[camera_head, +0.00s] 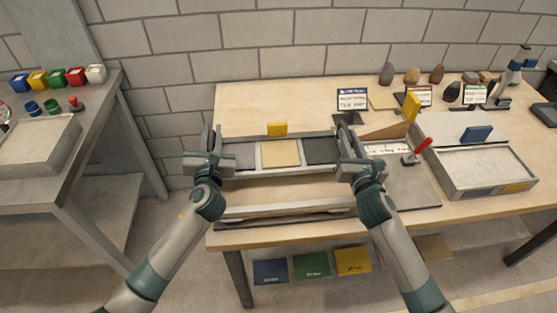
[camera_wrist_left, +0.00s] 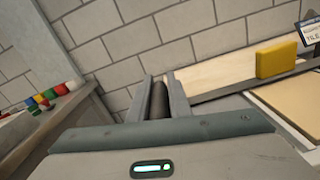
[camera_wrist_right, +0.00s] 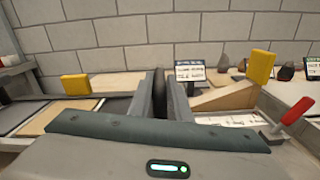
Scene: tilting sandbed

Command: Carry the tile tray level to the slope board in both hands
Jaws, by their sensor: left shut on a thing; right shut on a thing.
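The tile tray (camera_head: 285,171) is a long shallow frame with a tan tile (camera_head: 280,153) between two dark grey tiles. It looks about level in the head view; its height above the table is hard to judge. My left gripper (camera_head: 212,141) is shut on its left end, with a dark round grip between the fingers in the left wrist view (camera_wrist_left: 160,98). My right gripper (camera_head: 347,141) is shut on its right end, with a similar dark grip in the right wrist view (camera_wrist_right: 158,85). A wooden wedge (camera_head: 388,132), possibly part of the slope board, stands right of my right gripper.
A yellow block (camera_head: 277,129) shows behind the tray. A red-handled tool (camera_head: 422,147), another yellow block (camera_head: 411,106) and a sand-filled tray (camera_head: 442,183) are to the right. A small sign (camera_head: 352,101) stands behind my right gripper. A side table (camera_head: 95,130) is at left.

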